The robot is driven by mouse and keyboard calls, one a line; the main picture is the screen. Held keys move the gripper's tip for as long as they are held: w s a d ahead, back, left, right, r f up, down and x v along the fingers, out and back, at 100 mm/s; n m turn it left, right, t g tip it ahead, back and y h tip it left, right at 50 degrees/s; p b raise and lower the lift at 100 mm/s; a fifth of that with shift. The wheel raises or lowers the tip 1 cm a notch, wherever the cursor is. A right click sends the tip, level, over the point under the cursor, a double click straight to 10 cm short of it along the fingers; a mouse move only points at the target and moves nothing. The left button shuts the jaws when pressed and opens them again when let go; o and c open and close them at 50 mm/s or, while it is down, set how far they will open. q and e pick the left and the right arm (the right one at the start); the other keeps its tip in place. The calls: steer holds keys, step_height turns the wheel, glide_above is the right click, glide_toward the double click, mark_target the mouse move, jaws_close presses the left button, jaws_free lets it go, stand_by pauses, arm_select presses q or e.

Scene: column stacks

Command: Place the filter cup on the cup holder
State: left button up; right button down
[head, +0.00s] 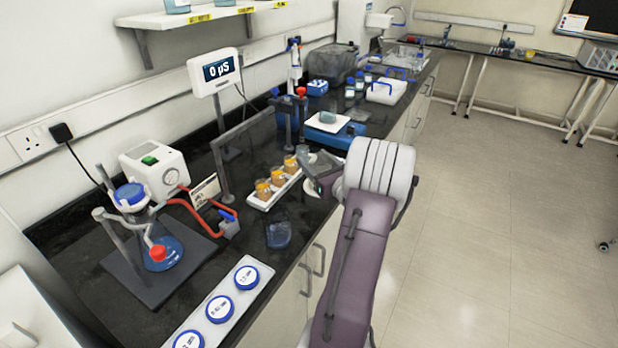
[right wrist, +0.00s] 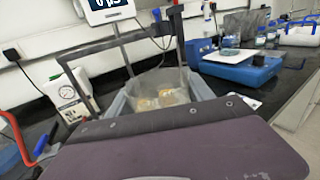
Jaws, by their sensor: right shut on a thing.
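My right gripper (head: 318,178) is shut on a clear cup, which looks like the filter cup; the cup shows in the right wrist view (right wrist: 160,84) between the grey fingers. Orange-capped vials show through its wall. The gripper is just right of the white vial tray, at the bench's front edge. A blue round piece (head: 130,194) sits above a flask of blue liquid (head: 163,254) on a stand at left; it may be the cup holder, but I cannot tell. My left gripper is not in view.
A clear container (head: 278,234) stands on the dark bench in front of the vial tray (head: 262,200). A pump (head: 155,172) with a red hose stands behind the flask. Blue-lidded jars (head: 220,309) line the front, and a balance (head: 330,128) stands farther back.

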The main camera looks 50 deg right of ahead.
steer(key=w+f, duration=0.2)
steer(key=f, duration=0.1)
steer(key=w+f, duration=0.1)
steer(key=f, duration=0.1)
steer(key=shift+a, duration=0.25)
steer(key=shift+w+d+f, duration=0.1)
steer(key=shift+f, duration=0.4)
steer(key=shift+b, duration=0.4)
steer(key=shift+c, duration=2)
jaws_free()
steer(key=shift+f, duration=0.1)
